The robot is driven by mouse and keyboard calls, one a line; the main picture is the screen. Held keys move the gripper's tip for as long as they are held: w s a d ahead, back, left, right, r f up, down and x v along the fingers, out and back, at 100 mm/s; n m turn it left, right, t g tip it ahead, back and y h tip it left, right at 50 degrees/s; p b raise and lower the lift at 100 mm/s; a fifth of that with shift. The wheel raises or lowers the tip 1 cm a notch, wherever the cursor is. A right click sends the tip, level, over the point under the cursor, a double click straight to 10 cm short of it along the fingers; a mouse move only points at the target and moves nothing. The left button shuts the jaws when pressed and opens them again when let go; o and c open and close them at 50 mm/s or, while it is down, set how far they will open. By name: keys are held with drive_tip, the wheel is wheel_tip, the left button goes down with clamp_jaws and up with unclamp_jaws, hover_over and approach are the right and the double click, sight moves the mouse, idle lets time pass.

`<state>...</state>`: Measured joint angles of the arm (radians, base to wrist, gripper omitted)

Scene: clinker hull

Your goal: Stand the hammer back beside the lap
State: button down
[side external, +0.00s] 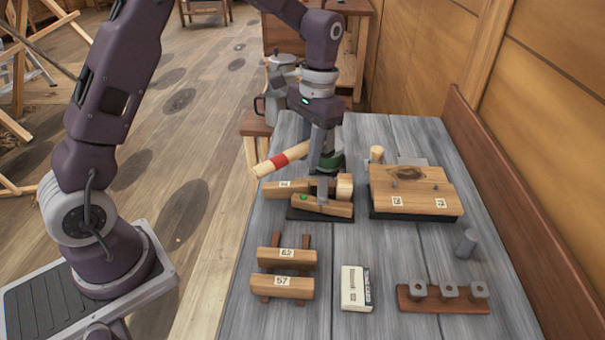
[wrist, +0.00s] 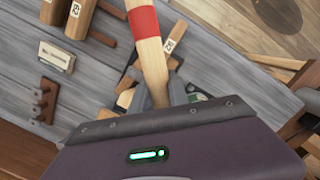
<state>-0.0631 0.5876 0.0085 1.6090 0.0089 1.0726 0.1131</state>
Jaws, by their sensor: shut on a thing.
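The hammer's pale wooden handle with a red band (side external: 278,160) sticks out left of my gripper (side external: 320,150), tilted with its free end lower. My gripper is shut on the handle, above the bench. In the wrist view the handle (wrist: 153,60) runs up from between the fingers (wrist: 158,98). I cannot make out the hammer's head. Below my gripper, overlapping wooden planks (side external: 325,207), which look like the lap, lie on a dark base. The front plank has a green dot. A pale block (side external: 345,187) stands at their right end.
A wooden panel (side external: 412,175) on a dark base is to the right. Labelled blocks (side external: 283,287) on rails, a white packet (side external: 355,288), a holder with grey sockets (side external: 442,298) and a grey cylinder (side external: 466,243) are nearer. A grey jug (side external: 286,80) stands behind. Bare bench shows between them.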

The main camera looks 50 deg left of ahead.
drive_tip(key=w+d+m, duration=0.3)
drive_tip(key=w+d, duration=0.1)
drive_tip(key=d, duration=0.6)
drive_tip(key=m+y, duration=0.1)
drive_tip(key=m, duration=0.3)
hover_over(396, 253)
drive_tip(key=f, duration=0.2)
drive_tip(key=shift+w+d+f, duration=0.1)
drive_tip(key=shift+w+f, duration=0.05)
drive_tip(key=shift+f, duration=1.55)
drive_tip(key=shift+w+d+f, duration=0.1)
drive_tip(key=shift+f, duration=1.55)
drive_tip(key=shift+f, duration=0.45)
drive_tip(key=c, duration=1.2)
unclamp_jaws()
drive_tip(key=shift+f, duration=0.1)
wheel_tip(396, 253, up, 8)
drive_tip(key=shift+r, duration=0.1)
